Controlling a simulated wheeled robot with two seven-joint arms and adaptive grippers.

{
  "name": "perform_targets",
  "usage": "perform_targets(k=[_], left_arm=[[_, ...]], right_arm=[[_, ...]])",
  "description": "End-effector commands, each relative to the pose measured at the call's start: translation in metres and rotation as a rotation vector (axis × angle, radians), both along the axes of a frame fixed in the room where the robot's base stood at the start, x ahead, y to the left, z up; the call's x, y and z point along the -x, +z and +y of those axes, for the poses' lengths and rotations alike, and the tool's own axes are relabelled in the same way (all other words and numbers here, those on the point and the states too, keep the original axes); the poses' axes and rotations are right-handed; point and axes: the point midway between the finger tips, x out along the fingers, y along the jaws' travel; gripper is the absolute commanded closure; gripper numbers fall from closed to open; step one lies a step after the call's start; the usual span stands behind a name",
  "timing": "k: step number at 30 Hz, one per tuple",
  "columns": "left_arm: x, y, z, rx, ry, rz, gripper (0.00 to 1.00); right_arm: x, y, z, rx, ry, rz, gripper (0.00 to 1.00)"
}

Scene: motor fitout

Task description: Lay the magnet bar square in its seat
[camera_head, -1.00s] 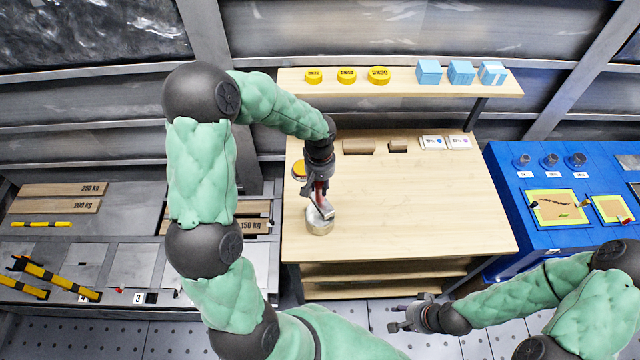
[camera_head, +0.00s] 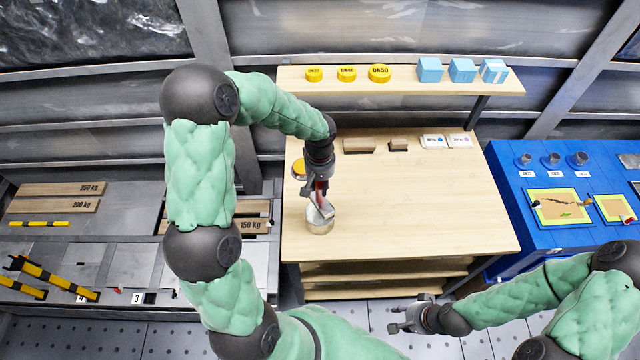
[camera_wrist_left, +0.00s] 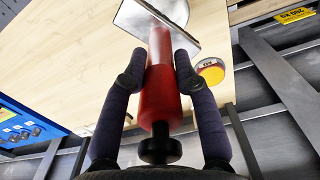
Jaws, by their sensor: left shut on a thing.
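My left gripper (camera_head: 322,200) points down at the left part of the wooden table (camera_head: 430,215). In the left wrist view, its two dark fingers are shut on a red cylinder (camera_wrist_left: 161,95) with a black knob. A flat grey metal piece (camera_wrist_left: 135,18) sits at the cylinder's far end. I take this held red-and-metal piece for the magnet bar. Its metal end is tilted over a round silver can (camera_head: 320,226) on the table. The can's top is mostly hidden, so I cannot tell whether they touch. My right gripper (camera_head: 398,318) is empty and looks open, in front of the table.
A yellow-and-red round piece (camera_wrist_left: 210,70) lies left of my left gripper on the table. Brown blocks (camera_head: 359,145) and white cards (camera_head: 433,141) line the back. A raised shelf (camera_head: 400,85) holds yellow discs and blue boxes. The table's middle and right are clear.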

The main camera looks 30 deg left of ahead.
Motion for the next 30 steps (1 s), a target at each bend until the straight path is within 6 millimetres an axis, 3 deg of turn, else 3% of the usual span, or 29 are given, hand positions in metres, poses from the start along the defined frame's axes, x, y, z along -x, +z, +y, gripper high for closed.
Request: perform_targets(k=[21,30], left_arm=[[0.000,-0.024,0.000,0.000,0.000,-0.002,0.96],[0.000,-0.025,0.000,0.000,0.001,-0.002,0.96]], right_arm=[[0.000,-0.025,0.000,0.000,0.000,0.000,0.60],[0.000,-0.026,0.000,0.000,0.000,0.000,0.60]])
